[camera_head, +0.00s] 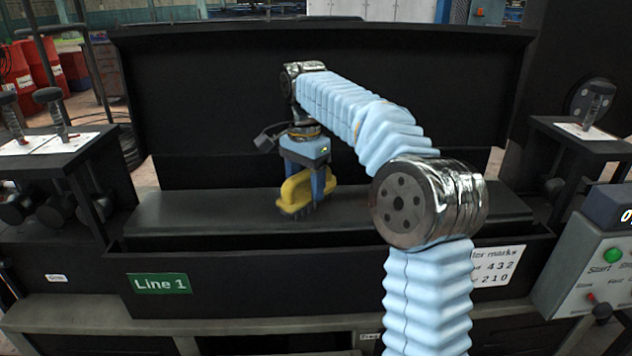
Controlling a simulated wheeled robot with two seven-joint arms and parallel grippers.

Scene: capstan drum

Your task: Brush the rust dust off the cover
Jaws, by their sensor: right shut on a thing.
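My right gripper (312,180) is shut on a yellow brush (295,190) and points down. The brush has dark bristles on its underside. They are at the top of the long dark cover (180,214), near its middle; I cannot tell whether they touch it. The cover is a dark grey, flat-topped slab lying across the machine. I cannot make out rust dust on it from here. My right arm hides part of the cover's right half. My left gripper is not in view.
A tall black panel (210,110) stands behind the cover. A black front wall with a green "Line 1" sign (159,284) runs before it. Side tables with hand tools (54,108) stand left and right. A control box (585,270) with a green button is at the right.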

